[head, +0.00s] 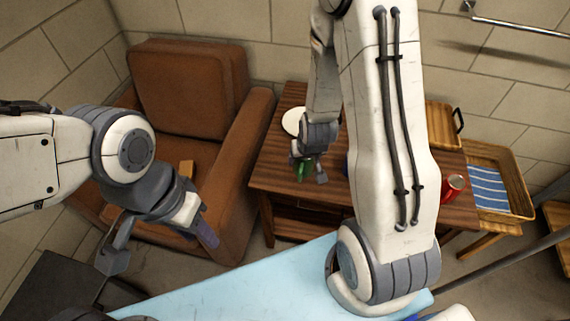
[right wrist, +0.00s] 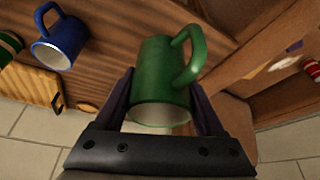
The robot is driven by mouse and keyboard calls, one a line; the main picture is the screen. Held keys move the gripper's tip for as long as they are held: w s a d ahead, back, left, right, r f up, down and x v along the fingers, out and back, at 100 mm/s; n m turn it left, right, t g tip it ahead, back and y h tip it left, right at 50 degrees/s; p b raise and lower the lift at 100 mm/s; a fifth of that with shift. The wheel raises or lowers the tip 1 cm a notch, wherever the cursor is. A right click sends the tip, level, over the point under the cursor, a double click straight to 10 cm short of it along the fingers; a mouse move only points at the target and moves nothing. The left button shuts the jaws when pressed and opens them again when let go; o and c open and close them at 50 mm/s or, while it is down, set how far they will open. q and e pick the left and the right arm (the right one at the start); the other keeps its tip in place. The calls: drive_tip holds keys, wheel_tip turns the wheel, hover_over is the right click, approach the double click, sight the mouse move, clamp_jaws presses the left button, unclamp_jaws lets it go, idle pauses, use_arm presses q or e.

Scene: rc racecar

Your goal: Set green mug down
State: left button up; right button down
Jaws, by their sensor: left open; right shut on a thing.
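The green mug (right wrist: 165,75) is between the fingers of my right gripper in the right wrist view, with its handle to the upper right. In the head view only a small part of the green mug (head: 303,171) shows under my right gripper (head: 308,171), which is shut on it. They are over the front left part of the wooden table (head: 272,172). I cannot tell whether the mug touches the tabletop. My left gripper (head: 158,247) is open and empty, in front of the armchair.
A white plate (head: 293,121) lies behind the green mug. A blue mug (right wrist: 62,42) stands on the table. A brown armchair (head: 185,95) stands left. My right arm hides the table's middle.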

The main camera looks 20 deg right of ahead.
drive_tip(key=w+f, duration=0.1)
drive_tip(key=w, duration=0.2)
drive_tip(key=w+a+f+p, duration=0.1)
drive_tip(key=w+f, duration=0.1)
drive_tip(key=w, duration=0.1)
drive_tip(key=w+a+f, duration=0.1)
drive_tip(key=w+f, duration=0.1)
drive_tip(key=shift+w+a+f+p, duration=0.15)
drive_tip(key=shift+w+a+p, duration=0.15)
drive_tip(key=shift+w, duration=0.1)
drive_tip(key=shift+w+f, duration=0.15)
drive_tip(key=shift+f, duration=2.05)
use_arm(q)
drive_tip(key=shift+r, duration=0.2)
